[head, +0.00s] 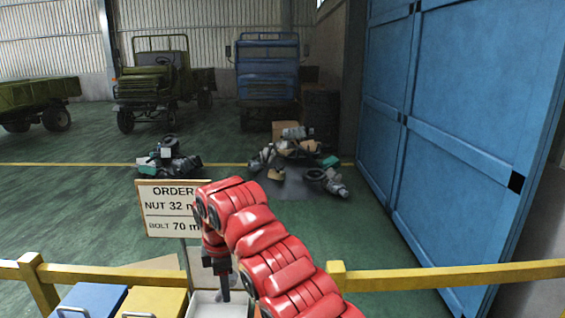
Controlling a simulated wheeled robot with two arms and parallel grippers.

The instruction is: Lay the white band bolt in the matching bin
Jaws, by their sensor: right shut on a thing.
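My red right arm reaches in from the bottom and bends down at its far end. The lower parts of the bins are cut off by the frame. My left gripper is out of view.
An order sign (165,222) reading NUT 32 and BOLT 70 stands behind the bins, partly hidden by my arm. A yellow rail (450,275) crosses the front. Scrap piles (290,160), trucks and a blue door (450,120) are farther back.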

